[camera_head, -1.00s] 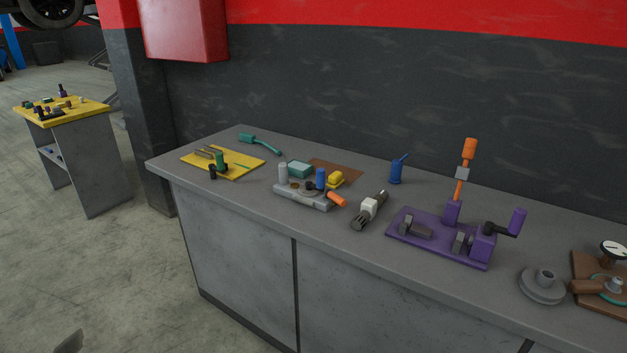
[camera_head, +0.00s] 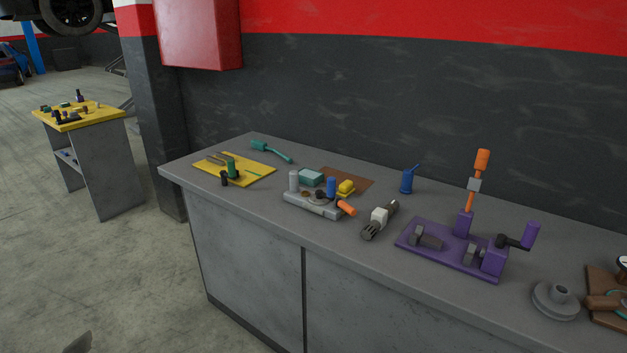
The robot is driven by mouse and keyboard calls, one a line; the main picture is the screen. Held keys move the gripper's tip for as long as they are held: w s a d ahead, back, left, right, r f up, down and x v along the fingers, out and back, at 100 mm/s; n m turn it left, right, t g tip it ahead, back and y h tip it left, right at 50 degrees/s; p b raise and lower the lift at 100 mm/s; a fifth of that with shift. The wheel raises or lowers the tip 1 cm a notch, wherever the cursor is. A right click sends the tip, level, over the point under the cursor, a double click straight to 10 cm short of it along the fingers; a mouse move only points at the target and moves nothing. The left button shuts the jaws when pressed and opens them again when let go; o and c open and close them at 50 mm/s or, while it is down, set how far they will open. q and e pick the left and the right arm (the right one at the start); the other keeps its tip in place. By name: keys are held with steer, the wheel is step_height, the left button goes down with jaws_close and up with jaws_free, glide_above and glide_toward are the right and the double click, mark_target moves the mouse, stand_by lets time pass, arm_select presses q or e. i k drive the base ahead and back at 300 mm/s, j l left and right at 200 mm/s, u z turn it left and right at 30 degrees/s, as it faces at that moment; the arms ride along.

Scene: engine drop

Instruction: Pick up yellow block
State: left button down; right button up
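A small yellow block (camera_head: 346,186) sits near the middle of the long grey workbench (camera_head: 250,202). It lies at the front edge of a brown mat (camera_head: 357,177), just right of a blue cylinder (camera_head: 331,187). A grey fixture (camera_head: 312,205) holding several cylinders stands in front and to the left of the block. Neither of my grippers can be made out in this view. A small grey shape at the bottom left edge is too little to identify.
An orange-tipped part (camera_head: 346,208) and a grey-and-white tool (camera_head: 379,220) lie in front of the block. A teal box (camera_head: 311,178) stands to its left, a blue can (camera_head: 406,181) to its right. A purple fixture (camera_head: 450,250) stands further right. Open floor lies left of the bench.

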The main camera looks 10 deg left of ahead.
mark_target(346, 188)
steer(key=i+j+z, duration=0.1)
steer(key=j, duration=0.25)
steer(key=i+j, duration=0.3)
steer(key=i+j+z, duration=0.15)
steer(key=j, duration=0.3)
steer(key=i+j, duration=0.2)
steer(key=j, duration=0.2)
steer(key=i+j+z, duration=0.15)
steer(key=j, duration=0.25)
